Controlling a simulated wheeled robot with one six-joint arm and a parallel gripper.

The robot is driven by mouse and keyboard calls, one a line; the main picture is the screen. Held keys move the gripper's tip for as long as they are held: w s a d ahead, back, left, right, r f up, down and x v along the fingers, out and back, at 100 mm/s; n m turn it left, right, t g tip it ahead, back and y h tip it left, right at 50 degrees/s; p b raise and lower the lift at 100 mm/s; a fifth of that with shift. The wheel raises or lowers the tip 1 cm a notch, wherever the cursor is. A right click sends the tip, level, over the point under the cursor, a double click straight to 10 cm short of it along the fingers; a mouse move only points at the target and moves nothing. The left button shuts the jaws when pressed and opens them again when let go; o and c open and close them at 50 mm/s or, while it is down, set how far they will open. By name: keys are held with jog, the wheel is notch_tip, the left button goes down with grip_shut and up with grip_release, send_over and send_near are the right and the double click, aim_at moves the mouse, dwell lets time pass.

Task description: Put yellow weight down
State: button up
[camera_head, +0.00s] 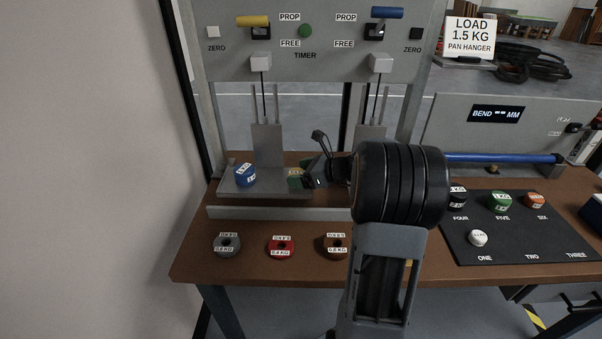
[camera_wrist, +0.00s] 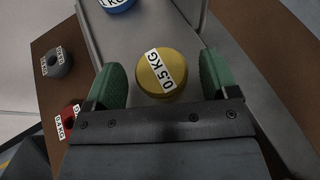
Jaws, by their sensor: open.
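The yellow weight (camera_wrist: 158,72), labelled 0.5 KG, lies between the two green fingertips of my gripper (camera_wrist: 160,85) in the wrist view. A gap shows on each side of it, so the open fingers are around it without gripping. In the head view the yellow weight (camera_head: 295,178) is partly hidden by my gripper (camera_head: 312,178). It sits over the right part of the grey metal plate (camera_head: 262,190), to the right of the blue weight (camera_head: 245,175). The blue weight also shows at the top of the wrist view (camera_wrist: 118,4).
Grey (camera_head: 227,244), red (camera_head: 281,248) and brown (camera_head: 336,245) weights stand on the bench in front of a raised rail (camera_head: 270,213). A black mat (camera_head: 520,240) with several weights lies at right. The upright panel (camera_head: 330,65) with levers stands behind the plate.

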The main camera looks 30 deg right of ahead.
jog(key=shift+r, duration=0.2)
jog(key=p+v, duration=0.2)
jog(key=v, duration=0.9)
jog(key=s+a+f+n+g+h, duration=0.2)
jog(key=s+a+n, duration=0.4)
jog(key=a+n, duration=0.4)
jog(key=s+a+f+n+g+h, duration=0.3)
jog(key=a+n, duration=0.7)
jog(key=n, duration=0.8)
jog(key=s+g+h, duration=0.2)
jog(key=s+h, duration=0.1)
jog(key=shift+s+g, duration=0.25)
jog(key=shift+g, duration=0.05)
